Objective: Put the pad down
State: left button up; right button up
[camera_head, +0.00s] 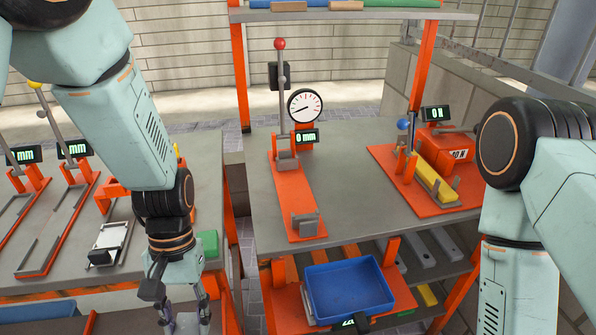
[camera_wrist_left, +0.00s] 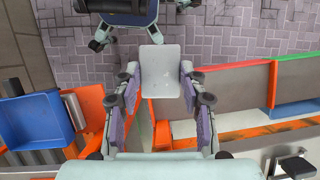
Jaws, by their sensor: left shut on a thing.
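A pale grey, flat pad (camera_wrist_left: 162,72) with rounded corners sits between the fingertips of my left gripper (camera_wrist_left: 160,90) in the left wrist view. The fingers close on its two sides, and it is over the paved floor as seen from the wrist. In the head view, my left gripper (camera_head: 184,312) points down at the bottom edge, in front of the gap between the two benches. The pad is hard to make out there. My right arm comes in from the right, but its gripper is out of view.
The middle bench (camera_head: 350,213) carries an orange dial-gauge press (camera_head: 296,205) and an orange force rig (camera_head: 425,205) with a yellow bar. A blue tray (camera_head: 350,290) sits lower in front. The left bench (camera_head: 190,245) holds orange fixtures and a green block (camera_head: 208,243).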

pick_arm(q)
jog(key=shift+m, duration=0.6)
jog(key=w+b, duration=0.1)
jog(key=w+f+b, duration=0.1)
jog(key=w, duration=0.1)
jog(key=w+d+f+b, duration=0.1)
jog(key=b, duration=0.1)
jog(key=shift+w, duration=0.3)
jog(key=shift+r, duration=0.1)
jog(key=shift+d, duration=0.1)
